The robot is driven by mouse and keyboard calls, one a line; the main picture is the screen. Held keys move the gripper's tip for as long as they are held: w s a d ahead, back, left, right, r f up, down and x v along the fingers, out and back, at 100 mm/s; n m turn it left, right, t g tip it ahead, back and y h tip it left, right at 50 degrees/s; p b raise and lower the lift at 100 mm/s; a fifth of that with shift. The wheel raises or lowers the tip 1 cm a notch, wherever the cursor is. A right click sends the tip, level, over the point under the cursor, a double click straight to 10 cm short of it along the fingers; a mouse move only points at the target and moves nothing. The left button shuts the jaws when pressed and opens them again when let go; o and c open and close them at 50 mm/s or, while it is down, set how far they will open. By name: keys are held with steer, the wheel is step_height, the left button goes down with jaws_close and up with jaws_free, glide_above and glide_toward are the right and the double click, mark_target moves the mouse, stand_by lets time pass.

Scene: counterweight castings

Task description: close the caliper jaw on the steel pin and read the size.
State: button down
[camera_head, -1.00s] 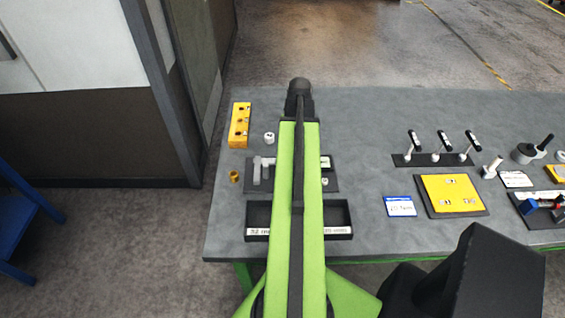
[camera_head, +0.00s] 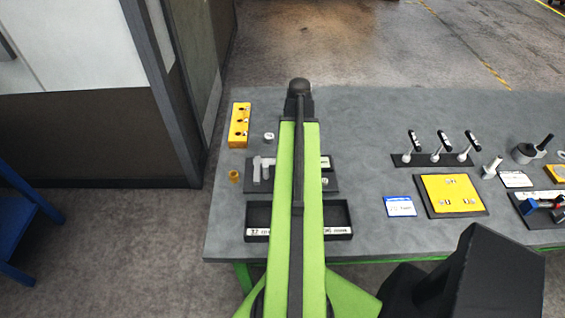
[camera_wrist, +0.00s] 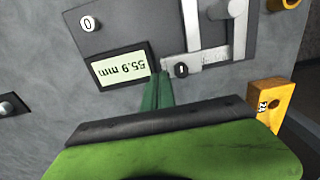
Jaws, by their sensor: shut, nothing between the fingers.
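The caliper (camera_wrist: 205,57) lies on a dark plate, with two pale jaws and a gap between them in the wrist view. The steel pin (camera_wrist: 213,9) stands in that gap, closer to the right jaw (camera_wrist: 239,20) than to the left jaw (camera_wrist: 191,25). I cannot tell whether it touches the right jaw. The display (camera_wrist: 121,70) reads 55.9 mm, upside down. My gripper (camera_wrist: 160,76) is shut and empty, its green fingertips beside a small black knob (camera_wrist: 181,70) at the caliper's left end. In the head view my arm hides much of the caliper plate (camera_head: 252,187).
A white zero button (camera_wrist: 88,23) sits on the plate. A yellow block with holes (camera_head: 239,126), a white round piece (camera_head: 269,136) and a brass ring (camera_head: 234,175) lie nearby. A black tray (camera_head: 258,217) is in front. Bare bench (camera_head: 365,125) lies right of my arm.

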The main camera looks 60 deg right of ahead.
steer(key=shift+f, duration=0.15)
steer(key=shift+f+b, duration=1.6)
steer(key=shift+b, duration=0.15)
steer(key=shift+w+a, duration=0.2)
steer(key=shift+w, duration=0.1)
steer(key=shift+w+a, duration=0.95)
steer(key=shift+w, duration=0.4)
stand_by(0.7)
steer(key=shift+r, duration=0.1)
